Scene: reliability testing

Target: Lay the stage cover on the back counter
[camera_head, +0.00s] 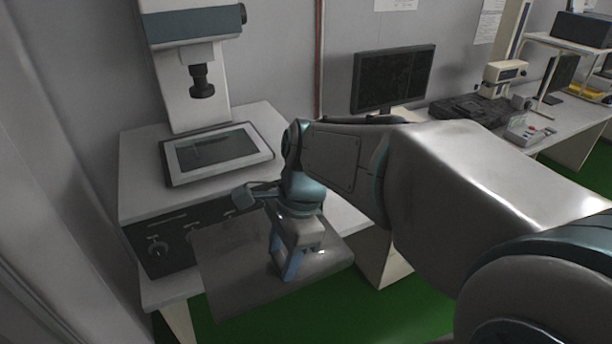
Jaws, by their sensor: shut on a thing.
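The stage cover (228,275) is a flat grey, partly see-through sheet. It hangs in the air in front of the measuring machine's base, at the lower middle of the head view. My gripper (291,268) points down and is shut on the cover near its right part; the fingers hide the exact contact. The machine's stage (219,150) is uncovered, with a pale frame around a dark glass plate. A long pale counter (585,118) runs along the back wall at right; my arm hides part of it.
The machine's optical head (201,82) overhangs the stage. A dark monitor (393,78) stands behind my arm. Green floor shows below the cover.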

